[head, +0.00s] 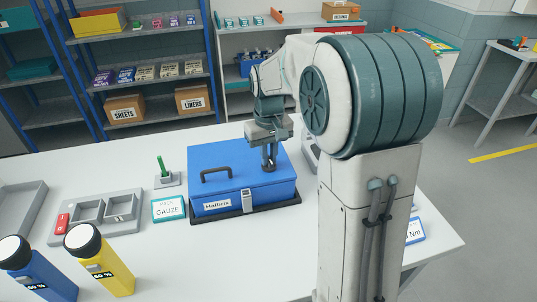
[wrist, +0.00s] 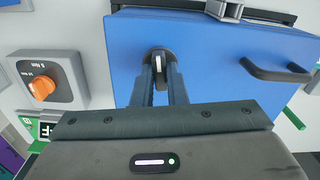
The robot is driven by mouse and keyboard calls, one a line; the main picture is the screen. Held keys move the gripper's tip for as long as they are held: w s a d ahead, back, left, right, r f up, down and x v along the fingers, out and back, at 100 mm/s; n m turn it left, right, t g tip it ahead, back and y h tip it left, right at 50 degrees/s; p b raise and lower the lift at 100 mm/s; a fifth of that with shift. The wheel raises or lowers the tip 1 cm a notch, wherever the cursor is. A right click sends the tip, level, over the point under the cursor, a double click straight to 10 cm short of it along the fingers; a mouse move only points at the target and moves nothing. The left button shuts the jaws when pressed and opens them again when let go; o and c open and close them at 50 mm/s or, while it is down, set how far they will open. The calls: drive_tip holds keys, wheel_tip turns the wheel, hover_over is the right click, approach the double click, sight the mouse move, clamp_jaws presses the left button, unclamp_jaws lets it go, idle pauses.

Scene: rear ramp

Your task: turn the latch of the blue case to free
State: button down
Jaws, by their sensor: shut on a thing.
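The blue case (head: 225,165) stands on the white table with its lid down; its blue top fills much of the wrist view (wrist: 225,75). The latch (wrist: 159,58) is a small dark round mount with a pale lever on the case top. My gripper (head: 269,166) reaches down to the right part of the lid. In the wrist view my gripper (wrist: 161,75) has its two fingers on either side of the latch lever, shut on it. The lever points roughly along the fingers; its lower end is partly hidden between them.
A black handle (head: 215,173) stands up from the lid, and a metal clasp (head: 246,199) sits on the front. A grey box with an orange knob (wrist: 42,88) is beside the case. A gauze card (head: 168,208), grey tray (head: 98,212) and yellow bottle (head: 100,262) stand left.

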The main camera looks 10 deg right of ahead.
sight(269, 158)
drive_tip(key=shift+m, duration=0.8)
drive_tip(key=c, duration=1.4)
unclamp_jaws()
drive_tip(key=shift+c, duration=0.2)
wheel_tip(269, 158, up, 14)
